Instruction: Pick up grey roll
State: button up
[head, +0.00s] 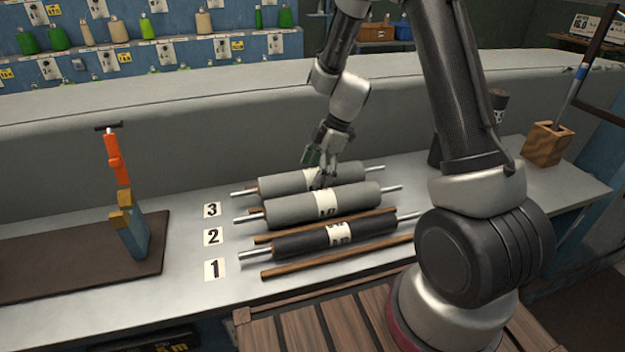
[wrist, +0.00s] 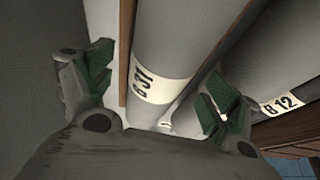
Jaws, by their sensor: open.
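Two grey rolls lie side by side on the bench. The back grey roll (head: 285,183) is beside card 3, and the middle grey roll (head: 362,198) is beside card 2. My gripper (head: 320,172) is open, pointing down at the back roll near its label. In the wrist view a grey roll (wrist: 172,40) labelled "B 37" runs between my spread fingers (wrist: 155,95), with a gap on each side. A second grey roll (wrist: 240,65), labelled "B 12", lies to its right. Finger contact with either roll cannot be told.
A dark roll (head: 290,244) lies in front beside card 1. Wooden strips (head: 325,258) run between and alongside the rolls. An orange-handled tool on a blue stand (head: 133,232) stands left on a brown mat (head: 60,262). A wooden block (head: 547,145) stands at right.

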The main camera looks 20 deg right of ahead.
jog(key=shift+x, duration=0.75)
jog(key=c, duration=1.9)
jog(key=shift+r, duration=0.15)
